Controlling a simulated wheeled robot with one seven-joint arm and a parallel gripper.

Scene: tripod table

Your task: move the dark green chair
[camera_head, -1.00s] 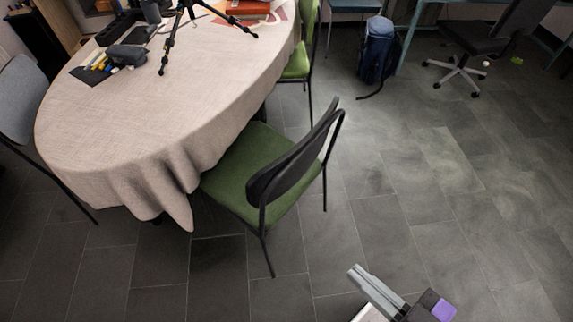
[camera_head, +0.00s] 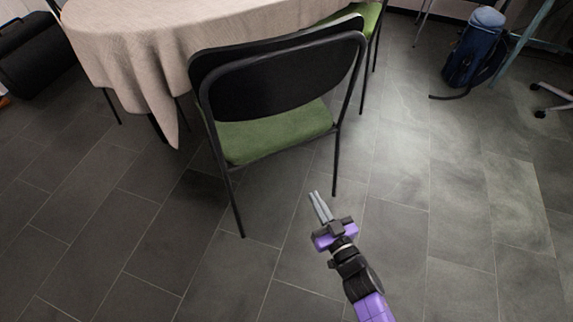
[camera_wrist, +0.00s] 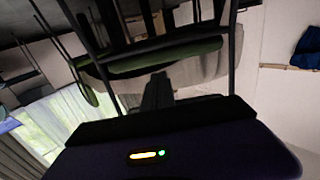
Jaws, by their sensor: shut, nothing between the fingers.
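The dark green chair (camera_head: 270,135) stands upright at the table, with its black backrest (camera_head: 275,82) toward me and its green seat behind it. In the wrist view its green seat (camera_wrist: 165,58) and dark legs show across the upper middle. My gripper (camera_head: 315,194) is shut and empty, in front of the chair and near its right legs in the head view. I see no contact with the chair. In the wrist view the dark fingers (camera_wrist: 157,90) point toward the chair.
A table with a beige cloth (camera_head: 140,50) stands behind the chair. Another green chair (camera_head: 368,18) is at the table's right side. A blue backpack (camera_head: 474,48) sits on the floor at the upper right, and a black case (camera_head: 40,55) at the left. The tiled floor (camera_head: 430,220) is clear in front and right.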

